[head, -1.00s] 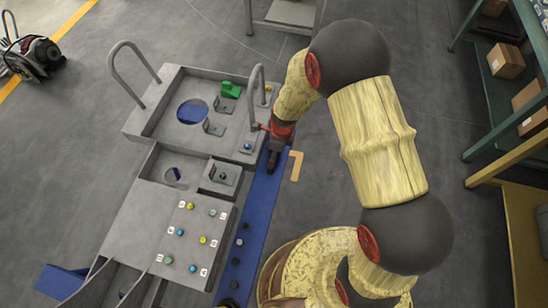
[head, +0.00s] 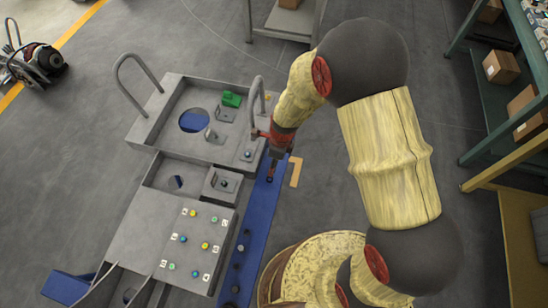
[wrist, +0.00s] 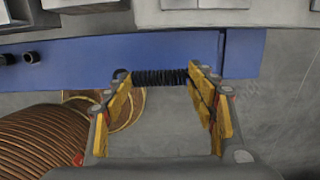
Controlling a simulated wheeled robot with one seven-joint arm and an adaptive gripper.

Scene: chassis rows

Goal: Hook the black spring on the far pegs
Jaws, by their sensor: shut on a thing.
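My gripper (wrist: 160,77) is shut on the black spring (wrist: 174,77), which lies crosswise between its yellow finger pads in the wrist view. In the head view my gripper (head: 272,165) is over the blue strip, beside the right edge of the grey chassis tray (head: 152,122). The spring is too small to make out there. I cannot tell which parts are the far pegs.
A tall handle (head: 257,98) rises from the tray close to my gripper. A panel (head: 160,215) with several coloured knobs lies nearer. Dark round pieces sit on the blue strip (head: 258,215). Green shelving stands at the right.

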